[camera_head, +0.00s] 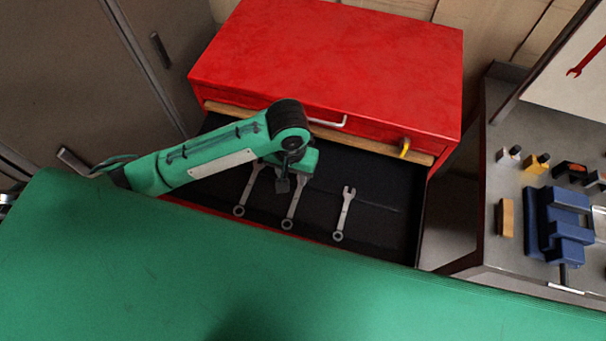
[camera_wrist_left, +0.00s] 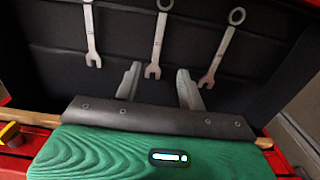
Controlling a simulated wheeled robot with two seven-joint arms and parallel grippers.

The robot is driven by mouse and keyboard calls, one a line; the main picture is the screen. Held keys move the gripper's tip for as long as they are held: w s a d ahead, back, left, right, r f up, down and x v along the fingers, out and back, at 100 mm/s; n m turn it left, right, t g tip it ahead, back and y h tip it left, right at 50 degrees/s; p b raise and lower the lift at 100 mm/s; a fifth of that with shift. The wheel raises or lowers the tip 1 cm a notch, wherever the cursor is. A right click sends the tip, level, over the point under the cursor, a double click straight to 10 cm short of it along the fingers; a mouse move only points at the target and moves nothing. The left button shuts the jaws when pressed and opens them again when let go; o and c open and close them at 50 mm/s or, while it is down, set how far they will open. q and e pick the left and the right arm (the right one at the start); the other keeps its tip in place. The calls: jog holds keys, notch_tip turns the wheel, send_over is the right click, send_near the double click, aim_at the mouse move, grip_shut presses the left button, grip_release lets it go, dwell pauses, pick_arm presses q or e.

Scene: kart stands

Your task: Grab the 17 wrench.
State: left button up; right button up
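Three grey wrenches lie side by side in the open black drawer: a left one (camera_head: 247,192), a middle one (camera_head: 293,208) and a right one (camera_head: 344,212). No size marking is readable, so I cannot tell which is the 17. My left gripper (camera_head: 284,184) is over the drawer at the middle wrench. In the left wrist view my fingers (camera_wrist_left: 158,84) are apart, with the open jaw of the middle wrench (camera_wrist_left: 158,45) between them and nothing visibly gripped. The order is reversed there: the right wrench (camera_wrist_left: 91,35) shows left, the left wrench (camera_wrist_left: 221,53) right. My right gripper is out of view.
The red tool chest (camera_head: 335,60) stands behind the drawer, with a yellow padlock (camera_head: 405,147) on its front. A grey bench (camera_head: 520,250) at the right holds a blue vise (camera_head: 558,225) and small blocks. Grey cabinets (camera_head: 80,80) stand at the left.

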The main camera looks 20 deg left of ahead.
pick_arm(q)
jog(key=p, duration=0.1)
send_near(294, 201)
jog(key=shift+s+a+f, duration=0.1)
jog(key=shift+s+f, duration=0.3)
jog(key=shift+s, duration=0.1)
notch_tip(294, 201, down, 3)
jog(key=shift+w+r+p, duration=0.15)
jog(key=shift+r+p, duration=0.05)
jog(key=shift+p, duration=0.3)
jog(key=f+p, duration=0.1)
jog(key=f, duration=0.2)
jog(key=shift+w+f, duration=0.15)
jog(key=shift+w, duration=0.05)
jog(key=shift+f, duration=0.45)
grip_shut()
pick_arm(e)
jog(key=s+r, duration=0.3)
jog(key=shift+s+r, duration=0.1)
